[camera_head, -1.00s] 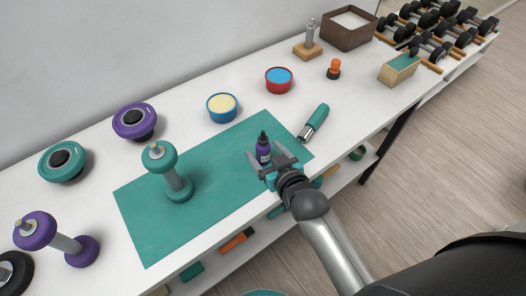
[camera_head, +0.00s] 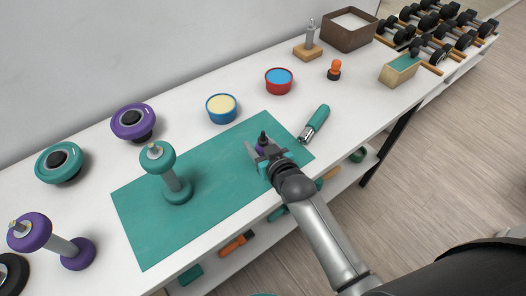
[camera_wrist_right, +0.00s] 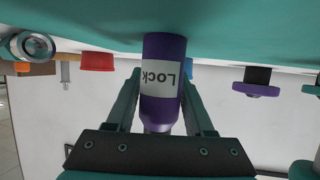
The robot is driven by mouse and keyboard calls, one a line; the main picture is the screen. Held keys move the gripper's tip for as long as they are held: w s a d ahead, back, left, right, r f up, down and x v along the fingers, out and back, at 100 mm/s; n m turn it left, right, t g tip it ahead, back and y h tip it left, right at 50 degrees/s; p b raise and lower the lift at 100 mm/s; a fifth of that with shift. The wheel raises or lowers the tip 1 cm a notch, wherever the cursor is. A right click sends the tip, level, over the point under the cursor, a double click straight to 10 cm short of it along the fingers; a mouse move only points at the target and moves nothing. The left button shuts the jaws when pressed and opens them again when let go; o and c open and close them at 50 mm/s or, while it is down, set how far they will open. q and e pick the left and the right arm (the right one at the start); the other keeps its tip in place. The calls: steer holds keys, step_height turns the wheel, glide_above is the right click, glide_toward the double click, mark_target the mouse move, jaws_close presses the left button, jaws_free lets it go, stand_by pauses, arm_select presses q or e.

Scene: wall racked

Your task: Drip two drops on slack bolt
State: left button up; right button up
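A small purple bottle with a black tip (camera_head: 263,138) stands upright on the teal mat (camera_head: 225,190). Its white label reading "Lock" shows in the right wrist view (camera_wrist_right: 160,75). My right gripper (camera_head: 264,152) is open, with a finger on each side of the bottle; gaps show beside it in the wrist view. A teal dumbbell (camera_head: 175,188) stands on end on the mat, with a metal bolt (camera_head: 154,151) on top. A purple dumbbell (camera_head: 60,246) stands left of the mat, also with a bolt (camera_head: 19,227) on top. My left gripper is out of view.
A green-handled tool (camera_head: 317,118) lies right of the mat. Behind are a blue tub (camera_head: 221,108), a red tub (camera_head: 279,82), an orange-capped item (camera_head: 334,69) and loose weight plates (camera_head: 133,121). The mat between teal dumbbell and bottle is clear.

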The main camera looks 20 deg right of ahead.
jaws_close()
stand_by(0.4)
step_height(320, 180, up, 20)
steer(key=p, duration=0.5)
